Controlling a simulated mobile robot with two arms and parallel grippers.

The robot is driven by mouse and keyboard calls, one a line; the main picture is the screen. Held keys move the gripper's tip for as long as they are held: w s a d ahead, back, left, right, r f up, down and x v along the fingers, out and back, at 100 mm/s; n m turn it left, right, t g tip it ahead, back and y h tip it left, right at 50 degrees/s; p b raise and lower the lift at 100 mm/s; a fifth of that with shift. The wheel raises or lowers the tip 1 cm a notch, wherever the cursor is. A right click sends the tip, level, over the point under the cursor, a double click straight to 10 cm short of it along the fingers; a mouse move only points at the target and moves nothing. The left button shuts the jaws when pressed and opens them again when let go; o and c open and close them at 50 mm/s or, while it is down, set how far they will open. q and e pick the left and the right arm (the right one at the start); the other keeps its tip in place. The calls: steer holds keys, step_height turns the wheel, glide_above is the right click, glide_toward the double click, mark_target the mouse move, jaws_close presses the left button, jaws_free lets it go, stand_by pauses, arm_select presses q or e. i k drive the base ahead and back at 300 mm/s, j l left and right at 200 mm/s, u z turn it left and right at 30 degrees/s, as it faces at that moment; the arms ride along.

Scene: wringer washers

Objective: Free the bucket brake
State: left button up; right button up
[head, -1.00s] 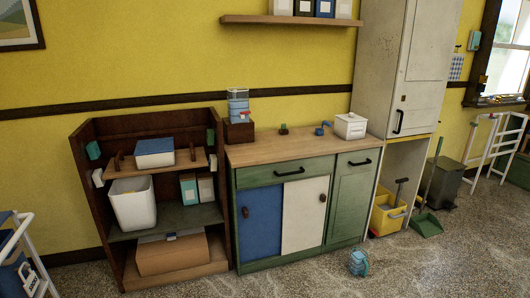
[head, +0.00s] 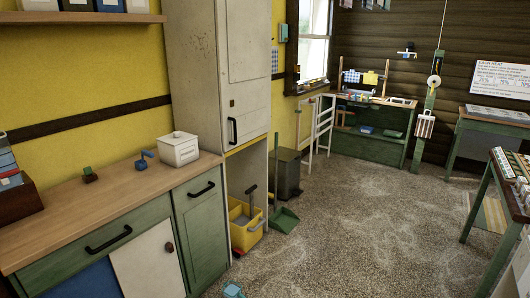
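A yellow mop bucket (head: 246,238) stands on the floor in the open lower bay of the tall white cabinet (head: 225,70). A grey-handled part (head: 251,200) rises from it. A small red piece (head: 239,252) shows low at its front left; I cannot tell whether this is the brake or how it is set. The bucket's wheels are too small or hidden to make out. Neither of my grippers is in view.
A green dustpan (head: 285,220) and a dark bin (head: 290,172) stand right of the bucket. The green counter (head: 205,235) is to its left. A small blue object (head: 232,290) lies on the floor in front. Open speckled floor stretches right, towards benches.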

mark_target(238, 251)
steer(key=i+l+z, duration=0.15)
steer(key=i, duration=0.25)
steer(key=i+z, duration=0.15)
steer(key=i, duration=0.25)
